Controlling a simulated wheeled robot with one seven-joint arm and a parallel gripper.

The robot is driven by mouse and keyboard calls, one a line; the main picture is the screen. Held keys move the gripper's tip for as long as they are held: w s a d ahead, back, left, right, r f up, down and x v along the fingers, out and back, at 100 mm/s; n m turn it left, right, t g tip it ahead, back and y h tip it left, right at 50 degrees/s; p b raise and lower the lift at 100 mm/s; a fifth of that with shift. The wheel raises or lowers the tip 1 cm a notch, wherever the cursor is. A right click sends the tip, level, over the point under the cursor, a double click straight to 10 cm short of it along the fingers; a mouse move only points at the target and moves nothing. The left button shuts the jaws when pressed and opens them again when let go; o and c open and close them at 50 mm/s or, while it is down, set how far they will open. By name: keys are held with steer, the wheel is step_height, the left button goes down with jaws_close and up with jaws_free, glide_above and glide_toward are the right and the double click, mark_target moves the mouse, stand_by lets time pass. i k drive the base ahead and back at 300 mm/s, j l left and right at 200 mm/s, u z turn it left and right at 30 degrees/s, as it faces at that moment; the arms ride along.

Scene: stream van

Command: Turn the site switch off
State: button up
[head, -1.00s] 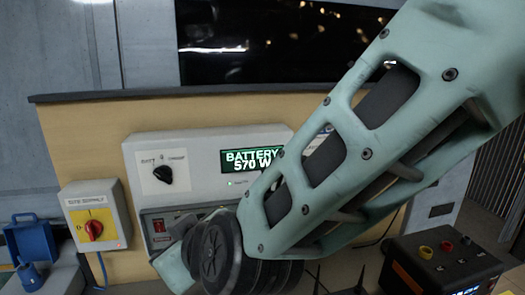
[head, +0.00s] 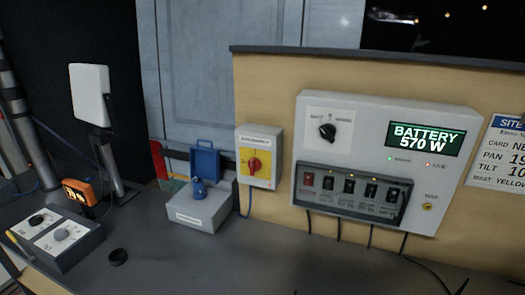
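The site switch (head: 254,164) is a red rotary knob on a yellow plate. It sits on the front of a small white box (head: 260,138) on the tan panel, in the middle of the head view. The box's label is too blurred to read surely, though it seems to say site supply. The knob looks roughly upright, but its on and off marks are too small to read. My gripper and arm are out of view, so nothing is seen touching the switch.
To the right is a white power unit (head: 445,106) with a black selector, a row of rocker switches and a screen reading BATTERY 570 W. A grey box with a blue socket (head: 204,160) stands left. A control box (head: 62,240) sits further left. The front counter (head: 190,260) is mostly clear.

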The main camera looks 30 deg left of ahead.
mark_target(254, 165)
steer(key=u, duration=1.2)
steer(key=i+j+z, duration=0.2)
steer(key=j+z, duration=0.25)
steer(key=j, duration=0.65)
steer(key=j+z, duration=0.5)
steer(key=j, duration=0.6)
